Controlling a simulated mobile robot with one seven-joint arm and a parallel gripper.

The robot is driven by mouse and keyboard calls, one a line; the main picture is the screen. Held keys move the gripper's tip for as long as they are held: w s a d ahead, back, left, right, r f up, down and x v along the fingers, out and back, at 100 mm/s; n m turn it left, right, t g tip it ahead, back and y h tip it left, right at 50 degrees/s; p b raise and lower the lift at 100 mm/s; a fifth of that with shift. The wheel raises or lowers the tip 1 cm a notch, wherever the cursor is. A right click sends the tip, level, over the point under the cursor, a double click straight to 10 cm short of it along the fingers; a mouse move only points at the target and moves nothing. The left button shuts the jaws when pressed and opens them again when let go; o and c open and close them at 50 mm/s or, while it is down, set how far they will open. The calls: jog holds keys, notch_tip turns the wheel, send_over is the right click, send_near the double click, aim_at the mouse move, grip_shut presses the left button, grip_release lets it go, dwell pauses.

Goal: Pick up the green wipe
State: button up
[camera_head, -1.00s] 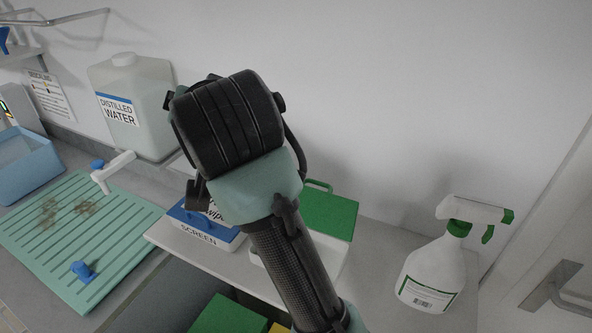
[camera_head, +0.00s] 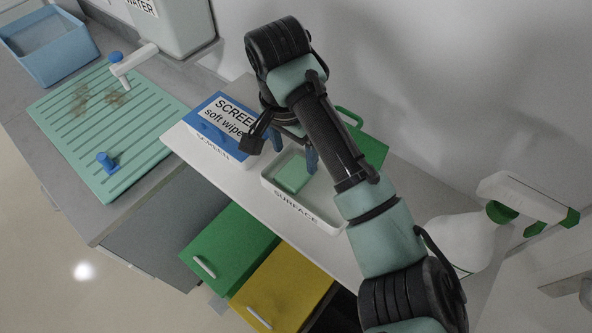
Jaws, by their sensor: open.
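The green wipe (camera_head: 292,173) lies flat in an open white tray (camera_head: 308,213) labelled SURFACE on the white shelf. My gripper (camera_head: 292,150) is above the tray, with its dark blue fingers apart and nothing seen between them. One finger points down over the right part of the tray and the other is at its upper left, near the blue box. My arm reaches in from the lower right and hides part of the tray's right side and the green lid behind it.
A blue-lidded box (camera_head: 222,122) labelled SCREEN soft wipes stands left of the tray. A green lid (camera_head: 368,148) with a handle is behind it. A spray bottle (camera_head: 462,240) stands right. A drain mat (camera_head: 108,125) lies left.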

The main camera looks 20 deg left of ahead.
aim_at(296, 171)
jog(key=shift+w+d+f+p, duration=0.15)
jog(key=shift+f+p, duration=0.4)
jog(key=shift+f, duration=0.85)
jog(key=shift+w+a+f+p, duration=0.1)
jog(key=shift+f+p, duration=0.4)
jog(key=shift+f, duration=0.85)
jog(key=c, duration=1.1)
jog(key=shift+r, duration=0.1)
notch_tip(296, 171, up, 18)
